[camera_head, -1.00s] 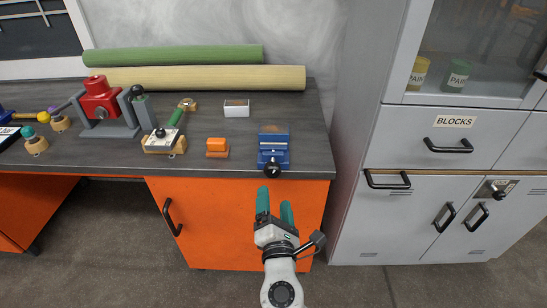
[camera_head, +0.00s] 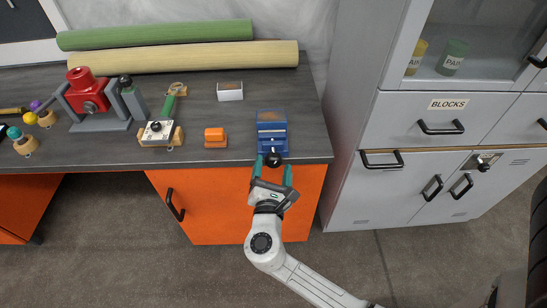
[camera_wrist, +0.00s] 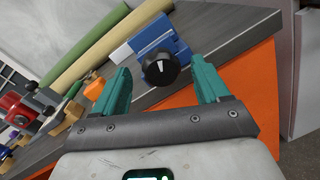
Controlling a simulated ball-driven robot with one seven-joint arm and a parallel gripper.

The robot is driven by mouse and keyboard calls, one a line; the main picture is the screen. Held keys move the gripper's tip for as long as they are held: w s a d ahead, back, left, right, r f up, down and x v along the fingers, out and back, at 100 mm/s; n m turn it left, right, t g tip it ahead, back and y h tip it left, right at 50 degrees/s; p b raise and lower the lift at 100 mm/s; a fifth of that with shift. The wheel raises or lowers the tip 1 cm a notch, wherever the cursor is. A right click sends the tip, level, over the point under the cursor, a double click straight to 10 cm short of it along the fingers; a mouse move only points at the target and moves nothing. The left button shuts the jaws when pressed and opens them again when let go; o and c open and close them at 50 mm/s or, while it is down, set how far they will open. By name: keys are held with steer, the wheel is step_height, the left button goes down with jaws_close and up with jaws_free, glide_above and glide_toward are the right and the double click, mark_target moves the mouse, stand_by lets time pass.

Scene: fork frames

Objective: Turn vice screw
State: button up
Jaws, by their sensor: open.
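The blue vice (camera_head: 271,128) stands at the front edge of the dark workbench, near its right end. Its screw has a round black knob (camera_head: 273,160) facing out over the edge. My gripper (camera_head: 273,172) is open with teal fingers, one on each side of the knob in the head view. In the wrist view the knob (camera_wrist: 161,69) with a white mark shows between the open fingers (camera_wrist: 165,90), apart from both, and the vice (camera_wrist: 150,38) is behind it.
An orange block (camera_head: 215,137), a white box (camera_head: 230,91) and a clamp fixture (camera_head: 160,133) are on the bench to the left. A red press (camera_head: 87,92) stands further left. Two rolls lie at the back. A grey cabinet (camera_head: 420,120) stands to the right.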

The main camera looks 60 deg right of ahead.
mark_target(274, 164)
steer(key=shift+x, duration=1.7)
steer(key=shift+c, duration=0.4)
steer(key=c, duration=0.9)
